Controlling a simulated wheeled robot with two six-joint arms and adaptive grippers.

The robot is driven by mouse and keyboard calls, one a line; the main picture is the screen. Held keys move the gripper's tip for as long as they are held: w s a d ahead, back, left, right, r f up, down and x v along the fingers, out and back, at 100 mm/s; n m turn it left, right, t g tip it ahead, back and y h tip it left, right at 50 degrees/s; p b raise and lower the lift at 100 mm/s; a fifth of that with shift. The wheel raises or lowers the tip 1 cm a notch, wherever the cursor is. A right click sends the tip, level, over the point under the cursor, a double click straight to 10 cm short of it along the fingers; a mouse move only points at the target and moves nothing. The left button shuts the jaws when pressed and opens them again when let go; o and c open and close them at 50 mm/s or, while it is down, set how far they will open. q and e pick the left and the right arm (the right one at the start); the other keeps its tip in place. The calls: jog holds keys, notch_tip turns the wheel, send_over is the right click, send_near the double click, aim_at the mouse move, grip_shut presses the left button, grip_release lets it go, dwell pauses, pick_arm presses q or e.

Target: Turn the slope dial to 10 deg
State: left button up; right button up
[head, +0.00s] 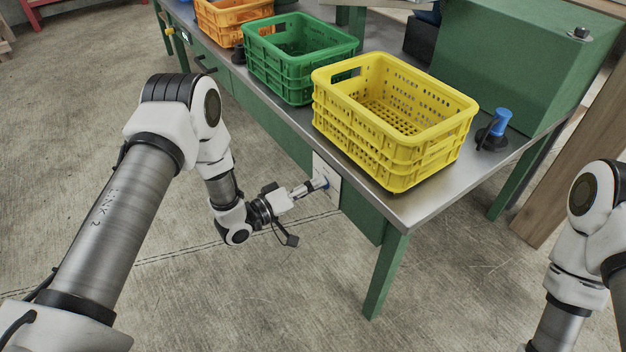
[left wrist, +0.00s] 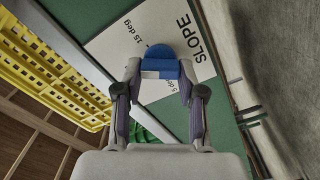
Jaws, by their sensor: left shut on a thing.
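The slope dial (left wrist: 160,53) is a blue knob on a white plate (left wrist: 178,20) marked SLOPE, with "15 deg" and "5 deg" readable. No 10 deg mark is readable, and the dial's setting cannot be told. My left gripper (left wrist: 160,72) has its two fingers on either side of the dial's blue bar and is shut on it. In the head view, the left gripper (head: 318,184) reaches the plate (head: 321,166) on the green front of the bench, and little of the dial shows. My right gripper is out of view.
A yellow crate (head: 393,155) stands on the metal bench top (head: 425,199) just above the plate. Green (head: 290,85) and orange crates (head: 222,28) stand farther back. A blue-handled thing (head: 497,125) is at the right. Concrete floor is clear in front.

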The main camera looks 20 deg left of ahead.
pick_arm(q)
jog(key=shift+f+n+p, duration=0.1)
jog(key=shift+n+p, duration=0.85)
jog(key=shift+n, duration=2.25)
jog(key=o, duration=1.1)
jog(key=shift+o, duration=0.2)
jog(key=shift+a, duration=0.1)
jog(key=v, duration=1.1)
jog(key=shift+s+a, duration=0.25)
jog(key=shift+s, duration=0.1)
